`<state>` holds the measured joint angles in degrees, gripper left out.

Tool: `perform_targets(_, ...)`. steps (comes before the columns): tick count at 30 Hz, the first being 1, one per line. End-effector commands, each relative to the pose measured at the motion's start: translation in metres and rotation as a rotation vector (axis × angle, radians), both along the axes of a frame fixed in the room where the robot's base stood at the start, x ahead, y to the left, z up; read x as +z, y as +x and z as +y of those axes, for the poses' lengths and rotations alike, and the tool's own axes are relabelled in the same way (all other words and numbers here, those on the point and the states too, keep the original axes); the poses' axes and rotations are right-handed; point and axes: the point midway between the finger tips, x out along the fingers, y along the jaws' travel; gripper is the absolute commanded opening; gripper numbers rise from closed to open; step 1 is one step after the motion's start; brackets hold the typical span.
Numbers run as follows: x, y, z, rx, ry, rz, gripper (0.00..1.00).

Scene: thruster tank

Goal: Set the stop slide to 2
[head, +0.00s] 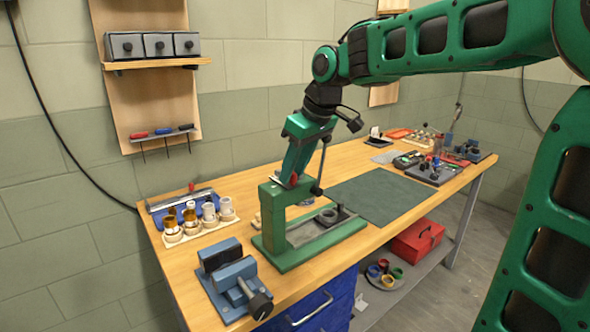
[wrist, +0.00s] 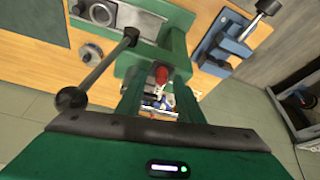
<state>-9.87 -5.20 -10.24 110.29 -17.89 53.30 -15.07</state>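The green press (head: 274,212) stands on the bench, with its base toward the front edge. It also shows in the wrist view (wrist: 178,45). A small red knob (wrist: 160,76), perhaps the stop slide's, is on the press, between my fingers in the wrist view. It shows as a red spot in the head view (head: 293,178). My gripper (head: 290,182) reaches down to the press top, its tips at the red knob (wrist: 160,88). Contact and finger closure are unclear. No scale or number is readable.
The press lever (wrist: 108,66) with a black ball end sticks out close beside my gripper. A blue-grey vise (head: 235,280) stands in front, a tray of jars (head: 198,228) to the left. The dark green mat (head: 380,195) to the right is clear.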

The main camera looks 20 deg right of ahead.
Motion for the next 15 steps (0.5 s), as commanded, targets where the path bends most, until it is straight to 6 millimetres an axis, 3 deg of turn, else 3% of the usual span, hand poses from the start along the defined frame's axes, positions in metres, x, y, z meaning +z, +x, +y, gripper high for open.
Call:
perform_targets(5,0.0001,-0.0001,-0.0002,-0.001,0.0,0.0,0.34)
perform_targets(9,0.0001,0.0,-0.0003,-0.001,0.0,0.0,0.03)
perform_targets(15,0.0004,-0.0007,-0.0015,-0.003,0.0,0.0,0.0)
